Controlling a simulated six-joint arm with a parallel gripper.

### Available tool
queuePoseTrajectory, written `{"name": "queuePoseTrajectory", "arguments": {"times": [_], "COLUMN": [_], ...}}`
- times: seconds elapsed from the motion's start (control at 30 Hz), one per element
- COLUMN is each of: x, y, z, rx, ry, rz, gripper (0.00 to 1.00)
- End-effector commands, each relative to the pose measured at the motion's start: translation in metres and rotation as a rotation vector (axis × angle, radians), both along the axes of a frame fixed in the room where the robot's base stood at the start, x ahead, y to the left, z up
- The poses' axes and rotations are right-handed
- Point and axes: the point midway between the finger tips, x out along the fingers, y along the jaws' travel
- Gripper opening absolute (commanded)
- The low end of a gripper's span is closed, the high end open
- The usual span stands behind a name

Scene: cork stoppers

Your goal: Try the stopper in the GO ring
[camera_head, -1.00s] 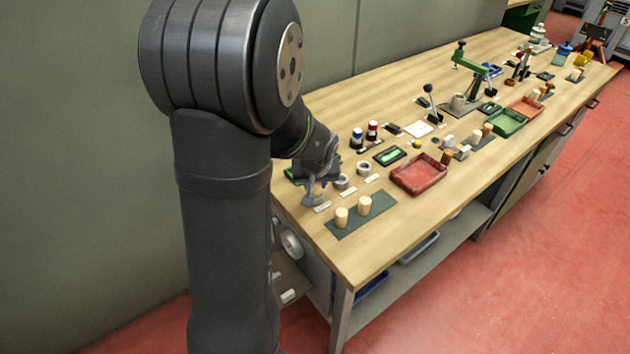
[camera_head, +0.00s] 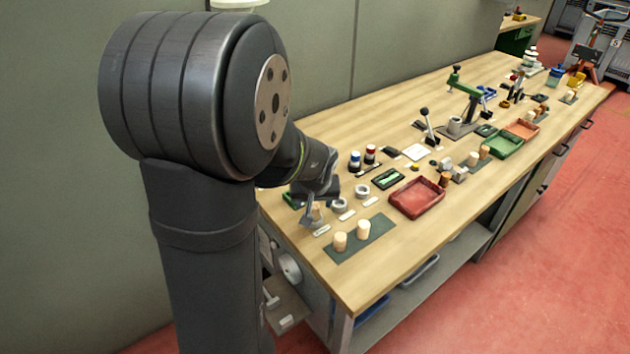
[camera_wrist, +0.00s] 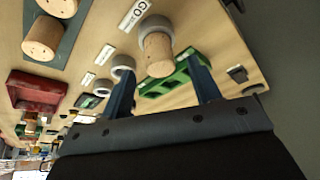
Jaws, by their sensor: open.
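A cork stopper (camera_wrist: 158,53) stands in the grey GO ring (camera_wrist: 154,22) in the wrist view, beside a white label reading GO (camera_wrist: 134,14). The ring surrounds its far end; how deep it sits I cannot tell. My gripper (camera_wrist: 162,67) is open, its two fingers apart on either side of the stopper's near end, with gaps showing. In the head view my gripper (camera_head: 314,207) is low at the bench's near left end, with the stopper (camera_head: 317,211) partly hidden by it.
Two more grey rings, one here (camera_head: 340,205) and one behind (camera_head: 362,191), stand close by with labels. Two stoppers (camera_head: 351,235) stand on a dark mat (camera_head: 375,229). A red tray (camera_head: 417,198) is to the right. A green tray (camera_wrist: 168,85) lies close to my fingers.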

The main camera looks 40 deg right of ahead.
Motion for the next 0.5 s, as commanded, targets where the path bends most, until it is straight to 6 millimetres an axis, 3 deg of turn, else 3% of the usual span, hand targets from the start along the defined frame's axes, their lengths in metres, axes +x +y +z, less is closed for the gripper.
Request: {"name": "queuePoseTrajectory", "arguments": {"times": [0.5], "x": [-0.032], "y": [0.02], "z": [0.093], "rx": [-0.003], "ry": [-0.003], "rz": [0.0], "gripper": [0.57]}}
